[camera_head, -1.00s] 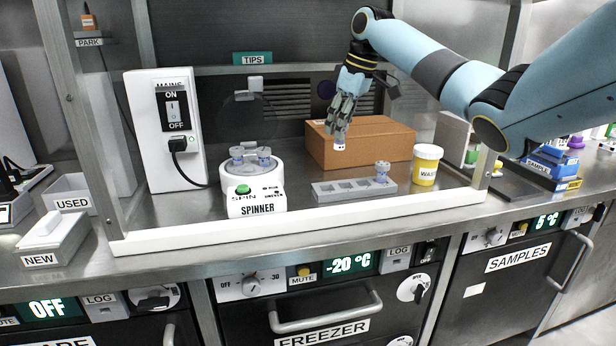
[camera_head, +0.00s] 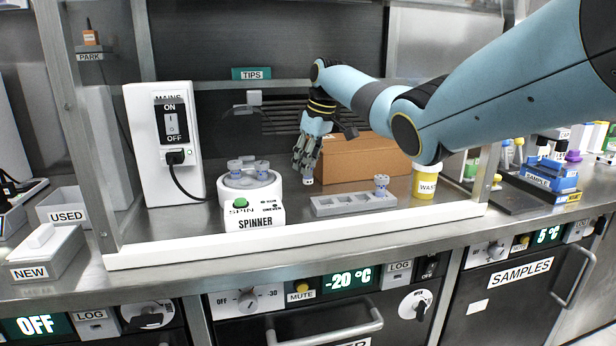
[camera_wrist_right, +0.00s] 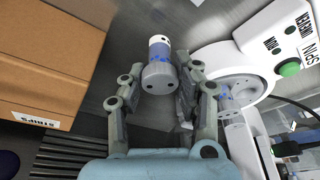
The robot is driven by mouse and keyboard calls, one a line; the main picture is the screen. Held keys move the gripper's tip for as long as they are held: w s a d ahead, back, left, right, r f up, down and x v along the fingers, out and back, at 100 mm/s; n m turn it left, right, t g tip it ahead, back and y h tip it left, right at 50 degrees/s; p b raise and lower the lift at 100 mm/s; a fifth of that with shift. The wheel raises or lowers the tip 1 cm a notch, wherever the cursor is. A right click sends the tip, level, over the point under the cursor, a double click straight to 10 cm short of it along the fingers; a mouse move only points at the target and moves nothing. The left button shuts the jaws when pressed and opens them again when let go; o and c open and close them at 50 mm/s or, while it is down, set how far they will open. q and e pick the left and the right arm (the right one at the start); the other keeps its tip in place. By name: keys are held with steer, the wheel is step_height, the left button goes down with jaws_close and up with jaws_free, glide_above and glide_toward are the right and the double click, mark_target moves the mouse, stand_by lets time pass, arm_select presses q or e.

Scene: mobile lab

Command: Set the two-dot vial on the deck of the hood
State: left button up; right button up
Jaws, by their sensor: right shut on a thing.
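My right gripper (camera_head: 307,172) is shut on a vial (camera_head: 308,181) over the hood's deck (camera_head: 290,203), between the spinner and the rack. In the right wrist view the vial (camera_wrist_right: 159,62) sits between the fingertips (camera_wrist_right: 158,88). It has a grey cap, a blue band and a white end with a dark mark; I cannot count its dots for certain. In the head view only its white lower end shows below the fingers. I cannot tell whether it touches the deck. My left gripper is not in view.
The spinner (camera_head: 252,212) with capped vials stands at the left. A grey rack (camera_head: 330,206) holds one vial (camera_head: 381,185) in its right end. A cardboard box (camera_head: 365,160) is behind, a yellow waste pot (camera_head: 425,182) at the right. The hood's white front sill (camera_head: 300,238) runs along the edge.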

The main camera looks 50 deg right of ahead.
mark_target(308, 183)
step_height(308, 183, down, 3)
steer(key=shift+f, duration=0.2)
steer(key=shift+r, duration=0.1)
steer(key=o, duration=1)
steer(key=p+v, duration=0.2)
steer(key=v, duration=1)
